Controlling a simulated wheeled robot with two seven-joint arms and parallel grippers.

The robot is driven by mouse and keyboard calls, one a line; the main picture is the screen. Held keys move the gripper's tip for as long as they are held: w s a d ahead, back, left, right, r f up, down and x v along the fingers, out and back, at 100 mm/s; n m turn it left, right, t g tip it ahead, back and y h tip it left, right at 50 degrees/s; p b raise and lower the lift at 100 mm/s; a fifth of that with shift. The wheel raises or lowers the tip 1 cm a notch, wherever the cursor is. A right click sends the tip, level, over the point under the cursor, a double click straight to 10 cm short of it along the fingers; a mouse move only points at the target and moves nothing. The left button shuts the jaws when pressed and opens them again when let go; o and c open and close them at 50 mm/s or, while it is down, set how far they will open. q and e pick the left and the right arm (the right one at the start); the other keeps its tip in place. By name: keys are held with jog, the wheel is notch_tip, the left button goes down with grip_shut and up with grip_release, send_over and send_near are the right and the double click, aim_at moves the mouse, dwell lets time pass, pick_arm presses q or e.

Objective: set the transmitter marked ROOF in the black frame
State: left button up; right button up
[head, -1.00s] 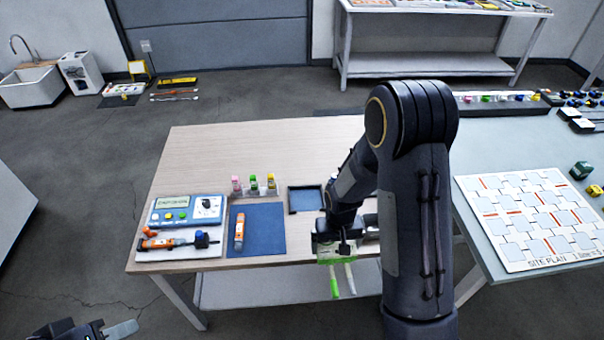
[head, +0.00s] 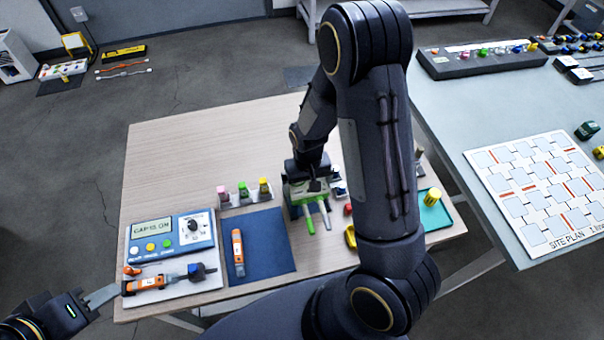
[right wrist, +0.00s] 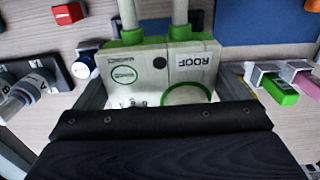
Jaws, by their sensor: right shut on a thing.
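The white and green transmitter (head: 307,191) with two antennas is in my right gripper (head: 306,172). In the right wrist view the transmitter (right wrist: 160,68) shows the label ROOF, upside down. My right gripper is shut on its body. The black frame (head: 291,211) lies beneath the transmitter and is mostly hidden by it and the gripper. I cannot tell whether the transmitter is seated in it or just above it.
A blue meter box (head: 170,238) and an orange tester (head: 150,286) sit at the table's left. An orange stick (head: 238,252) lies on a blue mat (head: 268,245). The table's back left is clear.

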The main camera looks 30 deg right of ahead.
jog(key=shift+s+f+b, duration=0.1)
jog(key=shift+f+b, duration=0.25)
jog(key=shift+f, duration=0.15)
jog(key=shift+f+b, duration=1.1)
jog(key=shift+f, duration=0.4)
jog(key=shift+f+b, duration=1)
jog(key=shift+b, duration=0.15)
dwell(0.4)
jog(key=shift+s, duration=0.15)
jog(key=o, duration=0.8)
jog(key=shift+a+f, duration=0.1)
jog(key=shift+o, duration=0.2)
jog(key=shift+s, duration=0.1)
jog(key=shift+r, duration=0.2)
